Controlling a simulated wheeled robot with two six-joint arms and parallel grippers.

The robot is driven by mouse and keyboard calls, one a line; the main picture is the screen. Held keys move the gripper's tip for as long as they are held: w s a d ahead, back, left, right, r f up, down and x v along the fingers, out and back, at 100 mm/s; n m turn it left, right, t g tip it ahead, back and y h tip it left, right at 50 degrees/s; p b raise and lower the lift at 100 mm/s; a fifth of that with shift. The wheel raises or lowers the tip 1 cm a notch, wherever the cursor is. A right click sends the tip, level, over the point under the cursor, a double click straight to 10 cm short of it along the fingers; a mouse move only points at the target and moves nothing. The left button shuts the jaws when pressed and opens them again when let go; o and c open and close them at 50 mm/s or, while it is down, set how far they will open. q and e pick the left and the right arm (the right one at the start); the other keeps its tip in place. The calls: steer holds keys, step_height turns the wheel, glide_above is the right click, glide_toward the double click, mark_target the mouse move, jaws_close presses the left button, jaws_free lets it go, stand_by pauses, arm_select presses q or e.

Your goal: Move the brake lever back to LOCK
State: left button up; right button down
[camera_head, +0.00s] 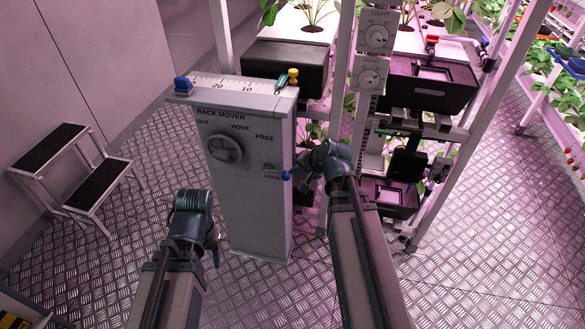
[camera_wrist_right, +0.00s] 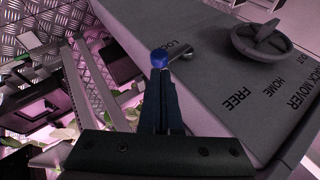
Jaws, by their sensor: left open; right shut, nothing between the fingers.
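The brake lever (camera_head: 286,175) is a short metal arm with a blue knob on the grey RACK MOVER column (camera_head: 247,220). Its knob sits at the column's right edge, beside the LOCK label and below FREE. In the right wrist view, the blue knob (camera_wrist_right: 159,58) is right at the tips of my right gripper (camera_wrist_right: 160,76), whose fingers are shut with nothing between them. I cannot tell whether they touch the knob. My right gripper also shows in the head view (camera_head: 300,170). My left gripper (camera_head: 192,203) is open, in front of the column's lower left, away from the lever.
A round handwheel (camera_head: 224,148) is on the column's face, and a scale with a yellow-and-green pointer (camera_head: 287,78) is on top. Plant racks (camera_head: 345,100) stand behind and right. A step stool (camera_head: 72,168) stands left. The metal floor between is clear.

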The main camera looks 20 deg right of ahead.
steer(key=p+v, duration=0.2)
steer(key=v, duration=0.2)
steer(key=shift+s+r, duration=0.1)
steer(key=s+a+f+n+g+h, duration=0.2)
steer(key=s+a+n+g, duration=0.2)
steer(key=s+a+n, duration=0.45)
steer(key=s+a+f+n+g+h, duration=0.2)
steer(key=s+a+f+n+g, duration=0.25)
steer(key=a, duration=0.75)
step_height(320, 180, up, 14)
steer(key=s+p, duration=0.1)
steer(key=p, duration=1.1)
steer(key=shift+s+d+t+p, duration=0.3)
steer(key=shift+s+d+t, duration=0.05)
steer(key=shift+s, duration=0.05)
steer(key=shift+f, duration=0.15)
